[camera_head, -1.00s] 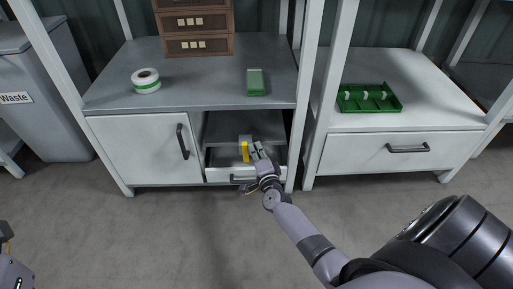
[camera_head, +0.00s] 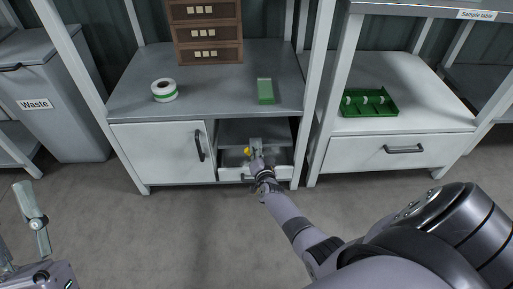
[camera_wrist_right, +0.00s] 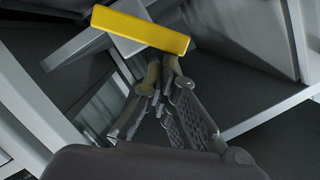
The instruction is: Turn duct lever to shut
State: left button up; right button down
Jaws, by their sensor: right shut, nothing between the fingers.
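The duct lever is a yellow bar (camera_wrist_right: 140,28) on a pale grey mount in the right wrist view, lying nearly crosswise with its right end lower. In the head view only a small piece of the yellow lever (camera_head: 247,151) shows, inside the open lower right bay of the cabinet; my right gripper hides part of it. My right gripper (camera_head: 257,150) reaches into this bay. In the wrist view its fingers (camera_wrist_right: 166,68) are shut and empty, just below the lever; I cannot tell whether they touch it.
The cabinet (camera_head: 170,154) has a closed door beside the bay and a drawer front (camera_head: 232,174) below it. A tape roll (camera_head: 164,90) and a green block (camera_head: 265,91) lie on top. A green tray (camera_head: 370,110) stands right. A waste bin (camera_head: 65,80) is left.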

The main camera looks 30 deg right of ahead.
aim_at(245, 152)
jog(key=n, duration=0.1)
jog(key=w+a+n+g+p, duration=0.1)
jog(key=a+n+h+p, duration=0.1)
jog(key=n, duration=0.1)
jog(key=shift+w+a+f, duration=0.2)
jog(key=shift+a+f, duration=0.05)
jog(key=shift+f, duration=0.15)
jog(key=shift+w+a+f+n+g, duration=0.1)
jog(key=shift+n+g, duration=0.2)
jog(key=shift+n, duration=0.1)
jog(key=shift+w+a+f+n+h, duration=0.1)
jog(key=shift+a+f+n+h, duration=0.2)
jog(key=shift+n, duration=0.3)
pick_arm(q)
jog(key=w+f+g+y, duration=0.1)
jog(key=w+f+g, duration=0.4)
jog(key=f, duration=0.2)
jog(key=shift+d+y+b, duration=0.2)
jog(key=shift+y+b, duration=0.1)
jog(key=shift+y, duration=0.1)
pick_arm(e)
jog(key=shift+w+a+f, duration=0.15)
